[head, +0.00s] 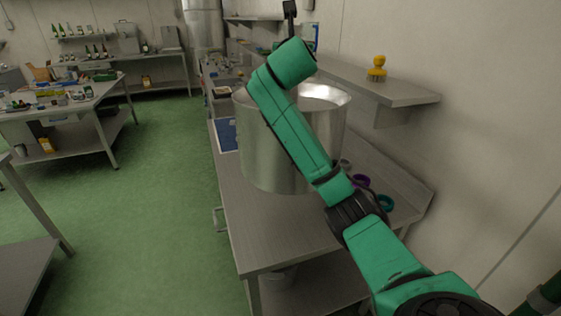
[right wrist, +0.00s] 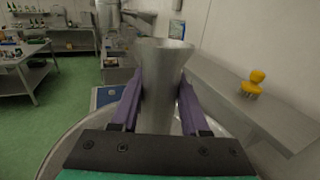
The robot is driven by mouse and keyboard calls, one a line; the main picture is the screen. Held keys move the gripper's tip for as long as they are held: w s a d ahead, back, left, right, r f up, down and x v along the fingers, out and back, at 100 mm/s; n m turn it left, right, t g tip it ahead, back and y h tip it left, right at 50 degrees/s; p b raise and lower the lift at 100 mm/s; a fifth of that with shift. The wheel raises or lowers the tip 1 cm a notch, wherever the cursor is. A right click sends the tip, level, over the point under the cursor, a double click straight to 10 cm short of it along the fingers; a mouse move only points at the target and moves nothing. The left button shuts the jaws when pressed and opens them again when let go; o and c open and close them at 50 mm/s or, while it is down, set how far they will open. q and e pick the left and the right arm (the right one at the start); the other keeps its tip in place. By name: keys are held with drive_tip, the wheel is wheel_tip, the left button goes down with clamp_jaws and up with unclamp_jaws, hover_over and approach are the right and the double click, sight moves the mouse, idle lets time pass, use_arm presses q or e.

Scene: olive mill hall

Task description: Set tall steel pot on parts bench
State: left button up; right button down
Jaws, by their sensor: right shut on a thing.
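The tall steel pot (head: 262,150) is a wide, shiny, upright cylinder with an open top, in the middle of the head view. It is over the near part of the parts bench (head: 275,235); I cannot tell whether its base touches the top. My right arm crosses in front of the pot and hides part of it. In the right wrist view my right gripper (right wrist: 160,100) has its purple fingers on either side of a grey steel piece of the pot, with the round rim (right wrist: 62,135) curving below. The fingers are hidden in the head view. My left gripper is out of view.
Purple (head: 361,181) and teal (head: 385,202) round pieces lie right of the pot. A blue tray (head: 226,135) lies behind it on the left. A wall shelf (head: 395,93) with a yellow object (head: 377,66) juts out at right. The bench's near end is clear.

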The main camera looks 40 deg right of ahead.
drive_tip(key=a+f+y+p, duration=0.1)
drive_tip(key=f, duration=0.4)
drive_tip(key=a+f+n+t+y+p, duration=0.1)
drive_tip(key=f, duration=0.4)
drive_tip(key=a+f+n+t+p, duration=0.1)
drive_tip(key=f+p, duration=0.1)
drive_tip(key=f, duration=0.3)
drive_tip(key=shift+s+y, duration=0.15)
drive_tip(key=shift+y, duration=0.25)
wheel_tip(320, 180, down, 4)
drive_tip(key=shift+a+f, duration=0.1)
drive_tip(key=shift+c, duration=2.2)
unclamp_jaws()
drive_tip(key=shift+f, duration=0.2)
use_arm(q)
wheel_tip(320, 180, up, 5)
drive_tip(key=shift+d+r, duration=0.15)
use_arm(e)
drive_tip(key=shift+o, duration=0.2)
drive_tip(key=shift+s+a+r, duration=0.1)
use_arm(q)
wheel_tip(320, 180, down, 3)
drive_tip(key=b, duration=0.3)
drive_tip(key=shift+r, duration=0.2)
use_arm(e)
drive_tip(key=v, duration=1.2)
